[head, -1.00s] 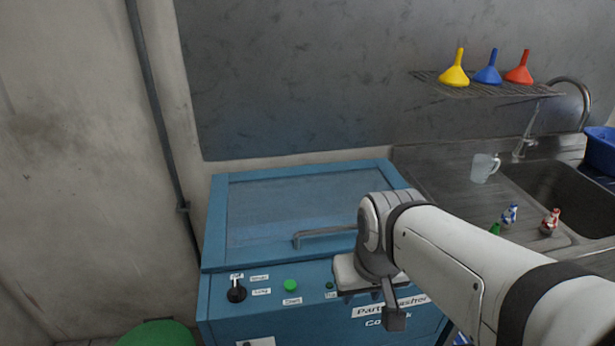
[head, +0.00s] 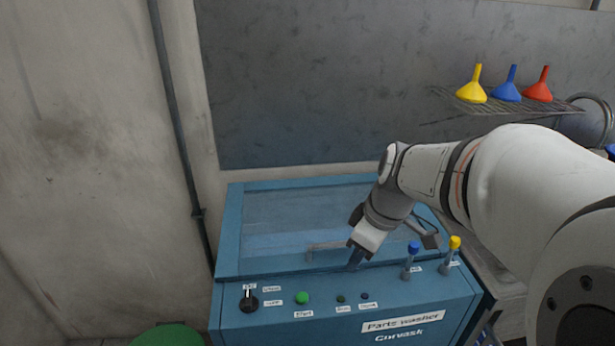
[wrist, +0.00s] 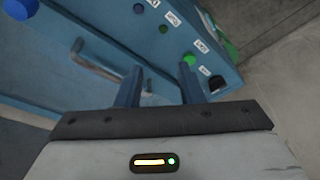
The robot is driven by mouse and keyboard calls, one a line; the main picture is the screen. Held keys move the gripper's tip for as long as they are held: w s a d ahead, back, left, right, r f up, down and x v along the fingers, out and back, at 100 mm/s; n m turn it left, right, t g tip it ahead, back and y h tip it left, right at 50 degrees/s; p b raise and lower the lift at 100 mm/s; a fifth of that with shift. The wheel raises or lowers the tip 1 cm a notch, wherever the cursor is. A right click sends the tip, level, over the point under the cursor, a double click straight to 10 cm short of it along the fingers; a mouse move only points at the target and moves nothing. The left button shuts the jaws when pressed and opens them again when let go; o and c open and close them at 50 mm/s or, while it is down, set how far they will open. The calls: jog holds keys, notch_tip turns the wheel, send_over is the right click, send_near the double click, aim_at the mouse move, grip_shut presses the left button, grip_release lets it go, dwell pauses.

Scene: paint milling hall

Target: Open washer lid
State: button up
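The blue parts washer (head: 345,325) has a shut lid (head: 230,225) with a blue frame and a window-like panel. A grey bar handle (head: 322,246) sits near the lid's front edge, and it also shows in the wrist view (wrist: 95,62). My gripper (head: 355,258) points down just right of the handle, over the lid's front edge, partly hiding the handle's right end. In the wrist view my gripper (wrist: 160,78) has its two fingers apart with nothing between them.
The front panel carries a black knob (head: 248,303), a green button (head: 302,298), and blue (head: 413,247) and yellow (head: 454,243) capped valves close to my gripper. Funnels (head: 507,91) stand on a wall rack. A green round object (head: 167,335) is at the lower left.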

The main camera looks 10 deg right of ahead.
aim_at(344, 244)
jog(key=w+d+n+y+p, duration=0.1)
jog(key=w+d+n+y, duration=0.15)
jog(key=w+n, duration=0.7)
jog(key=shift+m, duration=0.25)
jog(key=x, duration=0.2)
jog(key=p+x, duration=0.1)
jog(key=x, duration=0.4)
jog(key=shift+w+d+f, duration=0.15)
jog(key=shift+w, duration=0.15)
jog(key=shift+c, duration=0.2)
grip_shut()
